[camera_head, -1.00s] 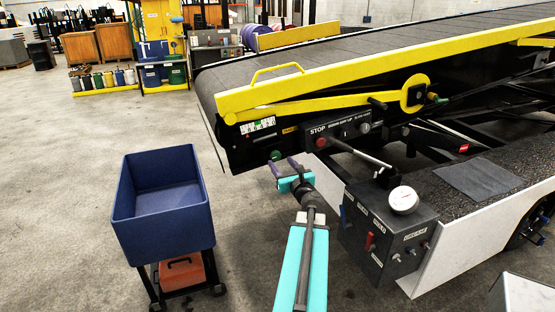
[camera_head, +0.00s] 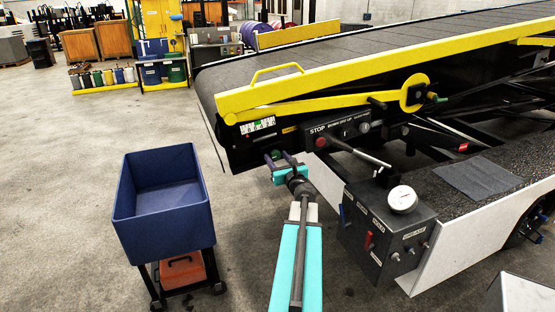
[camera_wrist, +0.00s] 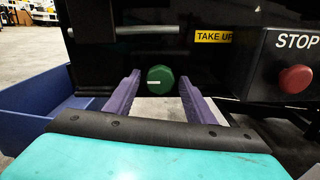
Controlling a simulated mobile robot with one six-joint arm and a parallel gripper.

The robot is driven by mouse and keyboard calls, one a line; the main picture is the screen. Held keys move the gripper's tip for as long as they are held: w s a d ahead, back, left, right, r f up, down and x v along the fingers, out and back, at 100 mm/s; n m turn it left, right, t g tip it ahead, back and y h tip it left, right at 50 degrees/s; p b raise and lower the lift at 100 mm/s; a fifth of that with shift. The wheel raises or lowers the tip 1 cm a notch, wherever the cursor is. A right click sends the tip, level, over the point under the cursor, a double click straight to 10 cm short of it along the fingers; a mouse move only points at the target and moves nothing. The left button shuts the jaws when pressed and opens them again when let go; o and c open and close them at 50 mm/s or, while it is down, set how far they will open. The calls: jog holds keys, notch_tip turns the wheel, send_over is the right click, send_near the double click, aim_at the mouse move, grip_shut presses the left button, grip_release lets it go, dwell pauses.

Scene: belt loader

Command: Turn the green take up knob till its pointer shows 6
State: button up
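The green take up knob (camera_wrist: 160,79) sits on the loader's dark side, left of and below the yellow TAKE UP label (camera_wrist: 213,36). A short white pointer mark shows on its left half, lying level. The knob also shows in the head view (camera_head: 277,155). My gripper (camera_wrist: 158,85) is open, its purple fingers on either side of the knob with gaps on both sides. In the head view my gripper (camera_head: 279,160) is at the knob. A white scale strip (camera_head: 258,125) with a green mark sits above; its numbers are too small to read.
A red STOP button (camera_wrist: 295,79) on a grey box is right of the knob. A metal rod (camera_wrist: 125,31) runs above it. A blue bin (camera_head: 165,240) stands on a cart at left. A grey box with a gauge (camera_head: 403,199) is at right.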

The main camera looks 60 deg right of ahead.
jog(key=c, duration=0.9)
jog(key=shift+f+n+b, duration=0.1)
jog(key=shift+n+b, duration=0.2)
jog(key=shift+b, duration=0.3)
jog(key=shift+o, duration=0.2)
jog(key=n+b, duration=0.2)
jog(key=b, duration=0.1)
jog(key=shift+f, duration=0.15)
jog(key=n+b, duration=0.5)
jog(key=b, duration=0.2)
jog(key=shift+n+b, duration=0.3)
jog(key=n+b, duration=0.6)
jog(key=b, duration=0.1)
jog(key=shift+d+b, duration=0.1)
jog(key=shift+b, duration=0.3)
jog(key=n+b, duration=0.3)
jog(key=shift+r+n+b, duration=0.25)
jog(key=shift+n+b, duration=0.05)
jog(key=shift+r, duration=0.1)
